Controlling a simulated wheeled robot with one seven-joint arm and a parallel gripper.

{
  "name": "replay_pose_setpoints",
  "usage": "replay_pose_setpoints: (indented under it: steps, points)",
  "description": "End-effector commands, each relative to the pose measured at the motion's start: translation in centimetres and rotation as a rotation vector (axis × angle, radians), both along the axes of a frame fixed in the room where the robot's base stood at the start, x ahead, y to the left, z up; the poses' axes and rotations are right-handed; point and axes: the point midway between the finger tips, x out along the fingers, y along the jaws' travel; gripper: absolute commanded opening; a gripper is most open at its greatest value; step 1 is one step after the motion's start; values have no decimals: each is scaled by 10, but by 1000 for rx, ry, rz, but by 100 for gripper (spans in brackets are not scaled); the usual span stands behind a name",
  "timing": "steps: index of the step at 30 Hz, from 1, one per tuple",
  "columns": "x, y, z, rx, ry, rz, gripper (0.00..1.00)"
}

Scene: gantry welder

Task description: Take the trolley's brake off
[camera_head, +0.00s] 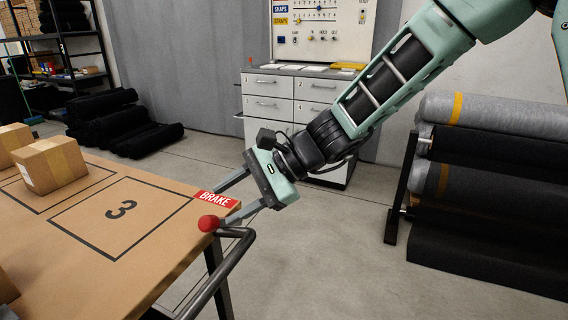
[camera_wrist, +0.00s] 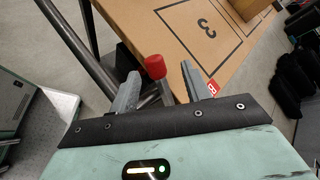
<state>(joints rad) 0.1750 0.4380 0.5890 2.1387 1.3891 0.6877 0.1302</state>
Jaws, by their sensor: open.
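The trolley (camera_head: 140,262) has a brown top with a square marked 3 and a dark tube handle (camera_head: 232,262) at its near right end. A red label reading BRAKE (camera_head: 217,199) sits at its right corner. The brake's red knob (camera_head: 209,223) is beside the label, at the corner. My gripper (camera_head: 226,203) is open at this corner. In the wrist view the red knob (camera_wrist: 155,66) shows between the two fingers (camera_wrist: 160,85), a little beyond their tips. I cannot tell whether either finger touches the lever. The lower part of the lever is mostly hidden.
Cardboard boxes (camera_head: 50,164) stand on the trolley's left side. A white drawer cabinet (camera_head: 290,97) stands behind my gripper. A rack of large fabric rolls (camera_head: 490,150) is at the right. The floor between the trolley and the rack is clear.

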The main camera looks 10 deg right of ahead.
Motion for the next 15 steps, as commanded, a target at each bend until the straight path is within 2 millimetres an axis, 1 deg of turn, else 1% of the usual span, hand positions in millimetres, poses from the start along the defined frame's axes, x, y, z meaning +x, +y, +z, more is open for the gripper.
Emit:
replay_pose_setpoints:
  steps: [1, 3, 9, 12, 15]
  points:
    - [1, -12, 9, -2, -5, -4, 48]
    - [-1, -27, 17, -3, -4, -5, 48]
    - [-3, -64, 40, -2, -3, -5, 48]
    - [-5, -79, 49, -1, -2, -4, 48]
    - [-6, -89, 55, -2, 0, -3, 48]
